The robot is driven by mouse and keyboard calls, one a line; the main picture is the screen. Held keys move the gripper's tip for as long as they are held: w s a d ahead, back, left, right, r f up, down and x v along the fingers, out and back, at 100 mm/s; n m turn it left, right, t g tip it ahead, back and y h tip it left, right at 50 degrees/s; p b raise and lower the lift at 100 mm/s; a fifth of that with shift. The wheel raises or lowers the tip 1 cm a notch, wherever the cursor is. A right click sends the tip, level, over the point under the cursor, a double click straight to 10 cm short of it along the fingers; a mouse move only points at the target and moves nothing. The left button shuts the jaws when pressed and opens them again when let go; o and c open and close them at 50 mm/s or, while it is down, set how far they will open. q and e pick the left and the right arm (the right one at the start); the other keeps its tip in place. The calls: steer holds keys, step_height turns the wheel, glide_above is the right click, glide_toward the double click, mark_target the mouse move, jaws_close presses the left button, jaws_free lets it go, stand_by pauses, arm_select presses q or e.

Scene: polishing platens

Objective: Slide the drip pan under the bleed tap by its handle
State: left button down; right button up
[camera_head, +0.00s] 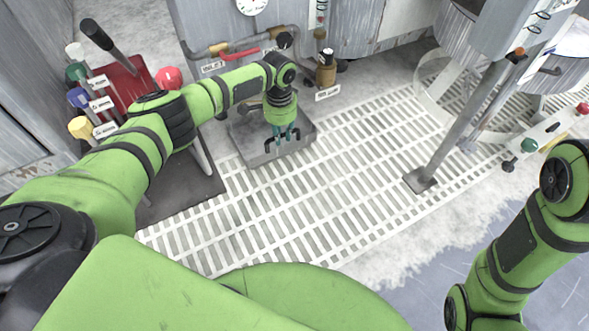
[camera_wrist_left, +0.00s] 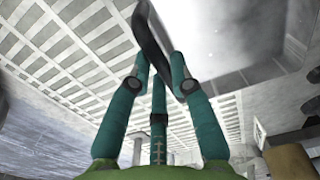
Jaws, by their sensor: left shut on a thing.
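The drip pan (camera_head: 250,139) is a shallow grey box on the white floor grating, in front of the pipework. My left gripper (camera_head: 281,138) reaches down at its near side, its teal fingers around the pan's handle. In the left wrist view, the left gripper (camera_wrist_left: 163,78) is shut on a dark curved handle (camera_wrist_left: 150,36), with the pale pan (camera_wrist_left: 228,38) behind it at the upper right. A brass-brown fitting (camera_head: 326,72), which may be the bleed tap, stands behind and right of the pan. My right gripper is out of view.
A pipe with a red lever (camera_head: 238,55) runs along the back wall. A red rack with coloured handles (camera_head: 120,88) stands at the left. A slanting metal post (camera_head: 458,130) rises from the grating at the right. The grating between pan and post is clear.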

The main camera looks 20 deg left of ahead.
arm_select(q)
steer(key=shift+w+a, duration=0.1)
steer(key=shift+a, duration=0.05)
steer(key=shift+w+a+f+b, duration=0.1)
steer(key=shift+w+a+b, duration=0.4)
steer(key=shift+a+b, duration=0.4)
steer(key=shift+w+a+r+b, duration=0.25)
steer(key=shift+w+a+b, duration=0.05)
steer(key=shift+b, duration=0.25)
steer(key=c, duration=1.3)
jaws_free()
steer(key=shift+r, duration=0.15)
steer(key=shift+o, duration=1.3)
steer(key=shift+s+f, duration=0.1)
steer(key=shift+f, duration=0.1)
steer(key=shift+r, duration=0.1)
